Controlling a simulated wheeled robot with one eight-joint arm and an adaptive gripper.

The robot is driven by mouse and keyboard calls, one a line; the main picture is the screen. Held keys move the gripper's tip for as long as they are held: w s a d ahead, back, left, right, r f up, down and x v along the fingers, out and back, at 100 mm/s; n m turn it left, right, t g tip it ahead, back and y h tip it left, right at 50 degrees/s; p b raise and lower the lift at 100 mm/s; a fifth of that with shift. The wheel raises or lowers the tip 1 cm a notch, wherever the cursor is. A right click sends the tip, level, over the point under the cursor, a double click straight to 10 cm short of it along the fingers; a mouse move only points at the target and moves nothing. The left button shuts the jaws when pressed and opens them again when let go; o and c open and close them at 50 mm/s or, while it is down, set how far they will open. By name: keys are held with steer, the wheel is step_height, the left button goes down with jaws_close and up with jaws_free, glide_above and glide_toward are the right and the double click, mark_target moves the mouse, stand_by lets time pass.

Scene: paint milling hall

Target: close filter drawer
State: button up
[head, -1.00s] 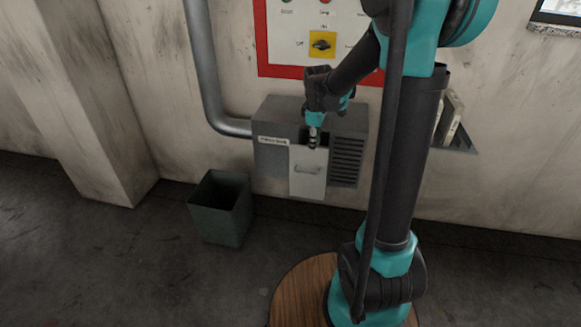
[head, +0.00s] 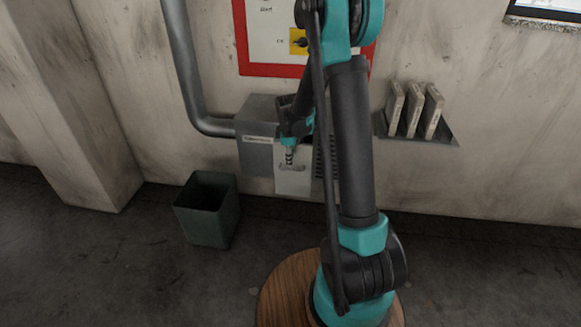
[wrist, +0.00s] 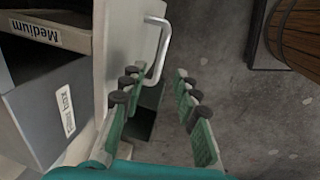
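The filter drawer (head: 293,183) has a pale front with a bar handle. It stands out from a grey filter box (head: 257,150) on the wall. The wrist view shows the drawer front (wrist: 122,40) edge-on, with its handle (wrist: 163,42). A beige filter labelled "Medium" (wrist: 45,35) sits behind the front. My gripper (head: 289,160) is in front of the drawer, near the handle. In the wrist view its fingers (wrist: 160,88) are apart and empty, with the handle just beyond the tips. I cannot tell whether a finger touches it. My arm hides part of the box's right side.
A dark green bin (head: 208,210) stands on the floor at lower left of the box. A wall shelf (head: 450,138) with three filters (head: 413,110) is to the right. A pipe (head: 190,75) runs down to the box. A red-framed control panel (head: 270,70) is above.

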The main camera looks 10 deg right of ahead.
steer(key=shift+w+d+f, duration=0.1)
steer(key=shift+w+f, duration=0.15)
steer(key=shift+f, duration=1.1)
steer(key=shift+w+d+f, duration=0.1)
steer(key=shift+w+f, duration=0.1)
steer(key=shift+f, duration=1.1)
steer(key=shift+c, duration=0.6)
jaws_close()
